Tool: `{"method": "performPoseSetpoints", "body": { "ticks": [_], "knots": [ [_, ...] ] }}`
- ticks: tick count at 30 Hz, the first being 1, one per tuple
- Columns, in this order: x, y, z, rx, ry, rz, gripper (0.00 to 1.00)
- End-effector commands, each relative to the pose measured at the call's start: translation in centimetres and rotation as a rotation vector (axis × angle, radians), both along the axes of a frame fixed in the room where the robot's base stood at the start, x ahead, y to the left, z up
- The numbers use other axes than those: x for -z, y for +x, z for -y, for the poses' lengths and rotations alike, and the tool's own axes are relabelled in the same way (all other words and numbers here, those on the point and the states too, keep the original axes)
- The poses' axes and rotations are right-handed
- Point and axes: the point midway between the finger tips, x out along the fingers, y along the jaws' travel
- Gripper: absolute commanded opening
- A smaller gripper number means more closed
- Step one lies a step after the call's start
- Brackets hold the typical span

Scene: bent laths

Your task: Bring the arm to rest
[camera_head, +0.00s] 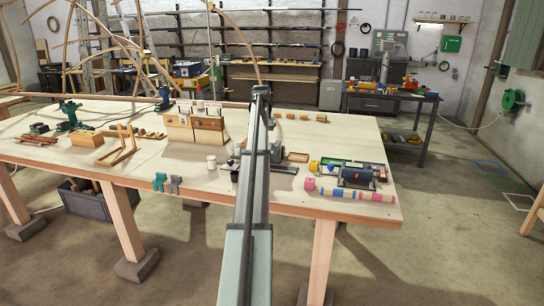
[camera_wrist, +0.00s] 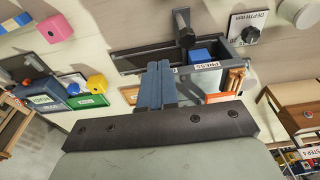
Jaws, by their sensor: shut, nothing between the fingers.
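My gripper (camera_wrist: 160,68) shows in the wrist view as two blue-grey fingers side by side, shut with nothing between them. It is above the bench, close to a black fixture labelled PRESS (camera_wrist: 205,66); I cannot tell the exact height. In the head view my arm runs up the middle of the picture over the wooden bench (camera_head: 345,130). My fingers cannot be made out there.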

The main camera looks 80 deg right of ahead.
Motion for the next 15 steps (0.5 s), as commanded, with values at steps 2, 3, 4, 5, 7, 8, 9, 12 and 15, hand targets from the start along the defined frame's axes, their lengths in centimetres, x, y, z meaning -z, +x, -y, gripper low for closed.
{"method": "performPoseSetpoints", "body": {
  "ticks": [2,3,4,5,7,8,9,12,15],
  "knots": [
    [0.0,0.0,0.0,0.0,0.0,0.0,0.0],
    [0.0,0.0,0.0,0.0,0.0,0.0,0.0],
    [0.0,0.0,0.0,0.0,0.0,0.0,0.0],
    [0.0,0.0,0.0,0.0,0.0,0.0,0.0],
    [0.0,0.0,0.0,0.0,0.0,0.0,0.0],
    [0.0,0.0,0.0,0.0,0.0,0.0,0.0],
    [0.0,0.0,0.0,0.0,0.0,0.0,0.0],
    [0.3,0.4,-0.2,-0.005,0.001,0.0,0.0],
    [1.4,2.2,-1.3,-0.03,0.004,-0.001,0.0]
  ]
}}
